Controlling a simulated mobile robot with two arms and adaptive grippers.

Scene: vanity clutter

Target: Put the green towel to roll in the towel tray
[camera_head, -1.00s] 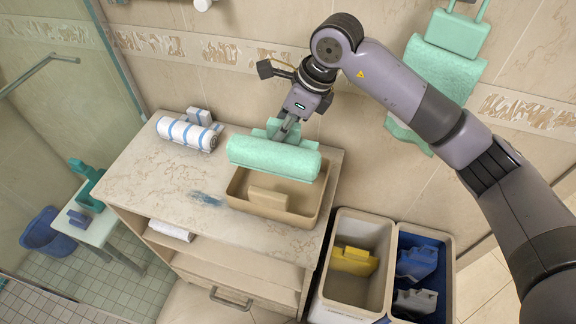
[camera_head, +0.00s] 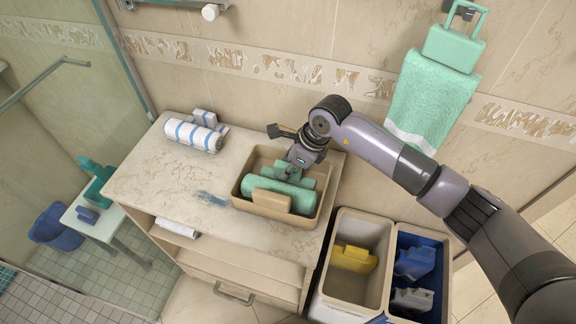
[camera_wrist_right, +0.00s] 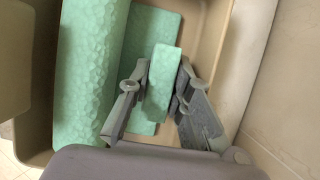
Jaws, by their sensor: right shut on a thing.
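The green rolled towel (camera_head: 277,190) lies inside the tan towel tray (camera_head: 238,184) on the vanity top, behind the tray's front block. In the right wrist view the towel roll (camera_wrist_right: 92,70) is at the left, within the tray (camera_wrist_right: 232,60). My right gripper (camera_head: 292,170) reaches down into the tray from behind. In the right wrist view its two fingers (camera_wrist_right: 158,95) are shut on a green tab (camera_wrist_right: 162,85) beside the roll, above a flat green piece. Whether the roll rests fully on the tray floor is hard to tell. My left gripper is not in view.
A white towel roll with blue stripes (camera_head: 196,134) sits at the back left of the vanity top (camera_head: 150,185). Open bins (camera_head: 345,225) stand on the floor to the right. A green towel (camera_head: 430,98) hangs on the wall. The vanity top left of the tray is mostly clear.

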